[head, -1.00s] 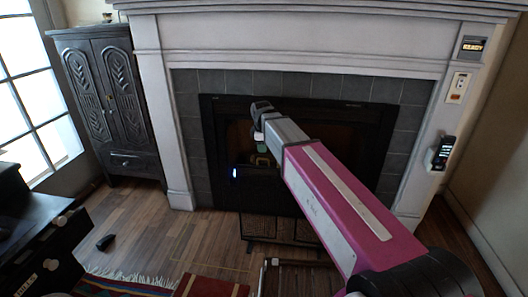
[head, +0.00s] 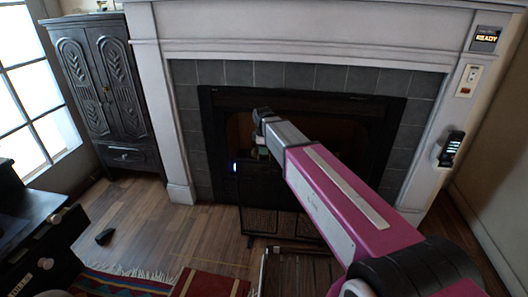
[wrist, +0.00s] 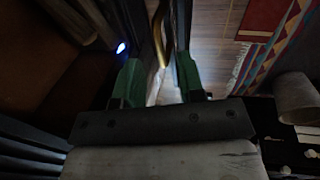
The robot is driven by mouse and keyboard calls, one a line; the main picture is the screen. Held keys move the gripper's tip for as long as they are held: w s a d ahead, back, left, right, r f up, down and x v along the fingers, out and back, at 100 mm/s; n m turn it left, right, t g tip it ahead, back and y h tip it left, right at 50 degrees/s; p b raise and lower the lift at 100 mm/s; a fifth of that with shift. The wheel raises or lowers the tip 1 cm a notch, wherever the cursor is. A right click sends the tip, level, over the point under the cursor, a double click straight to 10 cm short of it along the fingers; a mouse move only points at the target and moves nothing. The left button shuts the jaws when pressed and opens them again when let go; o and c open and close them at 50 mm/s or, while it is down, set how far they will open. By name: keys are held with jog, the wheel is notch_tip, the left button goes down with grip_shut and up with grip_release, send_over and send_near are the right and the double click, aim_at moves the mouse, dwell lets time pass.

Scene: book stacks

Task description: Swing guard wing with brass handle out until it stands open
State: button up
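My gripper (wrist: 158,78) has two green fingers, spread apart in the wrist view. A thin brass handle (wrist: 161,50) runs between them, with visible gaps on both sides. The handle runs along a dark upright edge, the guard wing (wrist: 183,24). In the head view my gripper (head: 262,150) is in front of the fireplace opening, with its fingers mostly hidden by the wrist. A dark guard panel (head: 258,185) with mesh low down stands below it. The handle cannot be made out in the head view.
The fireplace (head: 207,150) has a white surround. A low metal-framed piece (head: 295,249) stands in front of the guard. A dark cabinet (head: 108,95) is at left, with a desk (head: 35,235) nearer. A rug (head: 120,283) and open wood floor (head: 165,235) lie between.

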jog(key=shift+w+f, duration=0.2)
jog(key=shift+f, duration=0.9)
grip_shut()
jog(key=shift+w, duration=0.1)
jog(key=w+a+n+g+y, duration=0.1)
jog(key=w+a+n+y, duration=0.1)
jog(key=w+a+n, duration=0.7)
jog(key=shift+w+a+n, duration=0.2)
jog(key=shift+w+n, duration=1.8)
jog(key=shift+n, duration=0.7)
